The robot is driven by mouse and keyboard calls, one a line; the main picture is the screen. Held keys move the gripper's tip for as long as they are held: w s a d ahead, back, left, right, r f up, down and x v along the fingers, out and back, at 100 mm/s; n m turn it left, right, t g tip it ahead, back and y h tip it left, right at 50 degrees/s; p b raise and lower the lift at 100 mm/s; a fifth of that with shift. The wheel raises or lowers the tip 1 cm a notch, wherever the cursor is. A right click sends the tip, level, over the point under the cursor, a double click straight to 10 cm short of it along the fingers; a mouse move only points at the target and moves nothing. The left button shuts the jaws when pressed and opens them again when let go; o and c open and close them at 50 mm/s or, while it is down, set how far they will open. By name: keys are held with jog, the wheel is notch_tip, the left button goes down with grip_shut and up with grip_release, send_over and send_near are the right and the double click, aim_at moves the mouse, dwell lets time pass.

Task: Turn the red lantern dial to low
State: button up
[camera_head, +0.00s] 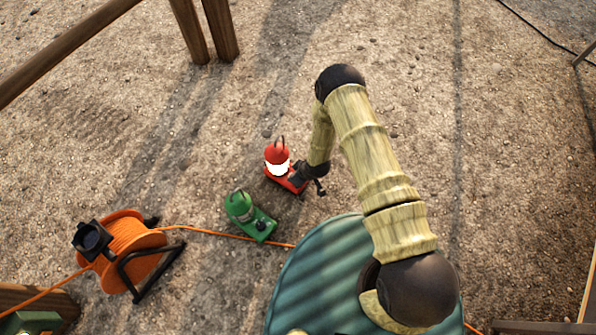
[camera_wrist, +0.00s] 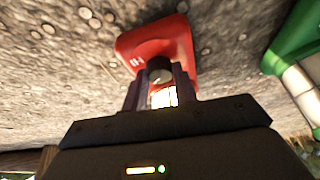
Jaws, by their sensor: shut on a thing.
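The red lantern (camera_head: 277,155) stands upright on the gravel with its white band lit. Its red base (camera_wrist: 157,40) fills the top middle of the wrist view, with small pale marks beside a dark round dial (camera_wrist: 159,70). My gripper (camera_wrist: 160,82) is at the base, its two fingers on either side of the dial and shut on it. In the head view my gripper (camera_head: 298,180) meets the right side of the lantern's base and hides the dial. The dial's setting cannot be read.
A green lantern (camera_head: 240,207) stands close by, below left of the red one; it also shows in the wrist view (camera_wrist: 296,50). An orange cable reel (camera_head: 133,245) sits at lower left, its cord (camera_head: 215,235) running across the ground. Wooden posts (camera_head: 205,30) stand behind.

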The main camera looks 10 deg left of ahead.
jog(key=shift+m+p, duration=0.3)
jog(key=shift+m, duration=0.2)
jog(key=o, duration=1)
jog(key=p+v, duration=0.2)
jog(key=v, duration=0.3)
jog(key=p+v, duration=0.3)
jog(key=v, duration=0.3)
jog(key=p+v, duration=0.3)
jog(key=v, duration=0.3)
jog(key=shift+s+r, duration=0.1)
jog(key=shift+s, duration=0.2)
